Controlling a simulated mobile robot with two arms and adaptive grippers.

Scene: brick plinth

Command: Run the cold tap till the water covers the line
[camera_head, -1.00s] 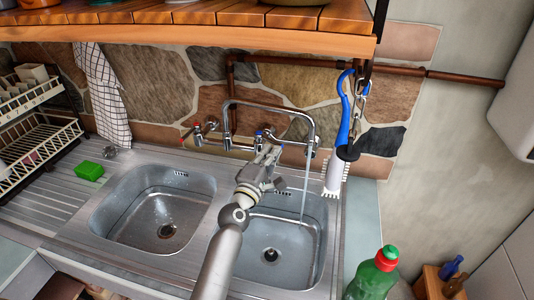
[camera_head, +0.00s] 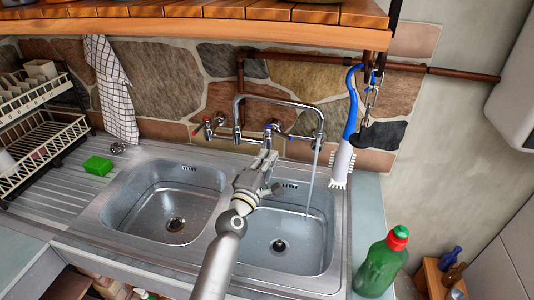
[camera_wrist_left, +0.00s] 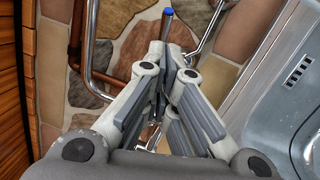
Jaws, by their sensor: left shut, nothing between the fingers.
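The cold tap (camera_head: 272,129), marked blue, sits on the wall mixer above the right basin. A thin water stream (camera_head: 311,182) falls from the spout (camera_head: 280,99) into the right basin (camera_head: 318,258). The basin's drain (camera_head: 278,246) shows clearly; I cannot tell the water depth. A faint line runs around the basin wall. My left gripper (camera_head: 268,158) is shut and empty, just below and in front of the cold tap. In the left wrist view its closed fingers (camera_wrist_left: 164,60) point toward a blue-tipped tap lever (camera_wrist_left: 168,14). My right gripper is not in view.
The red-marked hot tap (camera_head: 207,122) is left of the spout. A blue-handled brush (camera_head: 341,162) hangs right of the basin. A green bottle (camera_head: 381,265) stands at the right front. A green sponge (camera_head: 97,165) and dish rack (camera_head: 40,145) are left. A wooden shelf (camera_head: 200,26) overhangs.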

